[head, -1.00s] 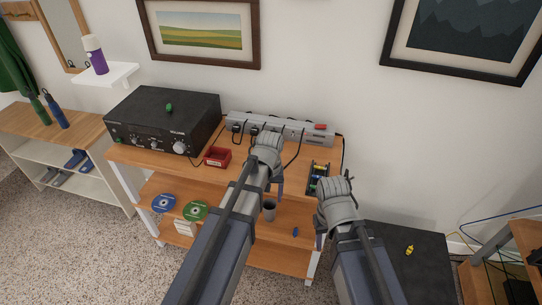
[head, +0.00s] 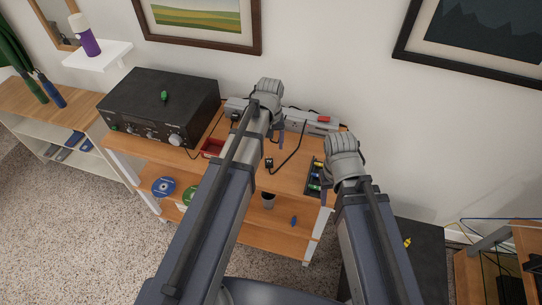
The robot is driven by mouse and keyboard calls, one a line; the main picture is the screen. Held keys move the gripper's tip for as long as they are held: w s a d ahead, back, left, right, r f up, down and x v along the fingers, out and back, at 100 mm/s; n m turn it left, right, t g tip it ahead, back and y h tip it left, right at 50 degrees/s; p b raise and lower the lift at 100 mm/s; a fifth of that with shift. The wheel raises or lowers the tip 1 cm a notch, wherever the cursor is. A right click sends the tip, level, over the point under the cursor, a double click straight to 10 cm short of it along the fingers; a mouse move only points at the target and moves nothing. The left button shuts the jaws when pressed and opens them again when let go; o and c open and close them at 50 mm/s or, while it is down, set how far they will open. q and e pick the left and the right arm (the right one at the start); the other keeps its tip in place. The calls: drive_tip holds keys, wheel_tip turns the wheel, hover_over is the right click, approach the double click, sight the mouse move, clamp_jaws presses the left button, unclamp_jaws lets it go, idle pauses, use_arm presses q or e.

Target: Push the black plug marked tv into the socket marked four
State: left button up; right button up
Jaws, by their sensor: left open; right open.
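A power strip (head: 313,123) lies along the back of the wooden desk against the wall; its left part is largely behind my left arm. The socket numbers are too small to read. A small black plug (head: 269,163) lies on the desk top in front of the strip, with a black cable running up to the right. I cannot read its mark. My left gripper (head: 281,138) is open, just in front of the strip and above the plug's right side. My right gripper (head: 326,193) is open at the desk's right end, by the black tray.
A black amplifier (head: 158,107) with a green item on top stands at the left. A black tray (head: 313,178) with small coloured items is near my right gripper. A cup (head: 269,200) stands on the lower shelf.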

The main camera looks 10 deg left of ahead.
sight(269, 160)
use_arm(q)
drive_tip(key=shift+s+f+b, duration=0.15)
drive_tip(key=shift+b, duration=0.15)
wheel_tip(269, 160, down, 2)
drive_tip(key=shift+f+b, duration=0.15)
drive_tip(key=shift+b, duration=0.95)
drive_tip(key=f+b, duration=0.5)
drive_tip(key=shift+a+f, duration=0.1)
drive_tip(key=shift+a, duration=0.15)
clamp_jaws()
